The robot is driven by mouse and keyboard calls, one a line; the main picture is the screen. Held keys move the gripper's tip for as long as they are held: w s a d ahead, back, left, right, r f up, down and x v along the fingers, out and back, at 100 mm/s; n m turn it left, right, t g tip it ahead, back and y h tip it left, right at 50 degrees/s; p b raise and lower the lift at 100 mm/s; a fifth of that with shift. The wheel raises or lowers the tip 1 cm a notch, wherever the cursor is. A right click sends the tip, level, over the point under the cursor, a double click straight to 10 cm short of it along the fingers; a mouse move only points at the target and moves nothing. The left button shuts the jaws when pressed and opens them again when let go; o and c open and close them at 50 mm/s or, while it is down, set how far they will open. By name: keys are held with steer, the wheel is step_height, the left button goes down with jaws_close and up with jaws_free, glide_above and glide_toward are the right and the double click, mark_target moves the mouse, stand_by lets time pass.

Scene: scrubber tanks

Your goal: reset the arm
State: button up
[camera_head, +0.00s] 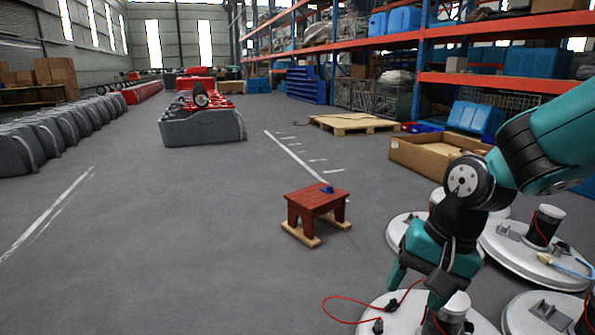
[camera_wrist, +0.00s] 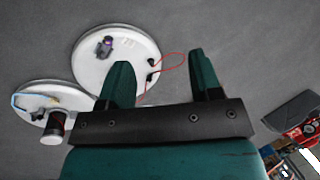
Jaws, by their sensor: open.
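My arm reaches in from the right in the head view, bent downward. My gripper (camera_head: 418,284) hangs over the white round discs at the lower right.
A small red-brown wooden stool (camera_head: 316,200) with a blue item on top stands left of my arm. More white discs (camera_head: 520,255) lie at right. A cardboard box (camera_head: 425,160) and a pallet (camera_head: 352,123) lie behind. Open floor spreads to the left.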

steer(key=s+a+r+n, duration=0.1)
steer(key=s+r+n, duration=0.2)
steer(key=s+n, duration=0.4)
steer(key=s+a+r+n, duration=0.2)
steer(key=s+r+n, duration=0.15)
steer(key=s, duration=0.45)
step_height(320, 180, up, 38)
steer(key=p, duration=3.8)
steer(key=shift+f+g+y, duration=0.25)
steer(key=shift+g+y, duration=0.05)
steer(key=shift+y, duration=0.1)
steer(key=shift+d+n, duration=0.1)
steer(key=shift+n, duration=0.15)
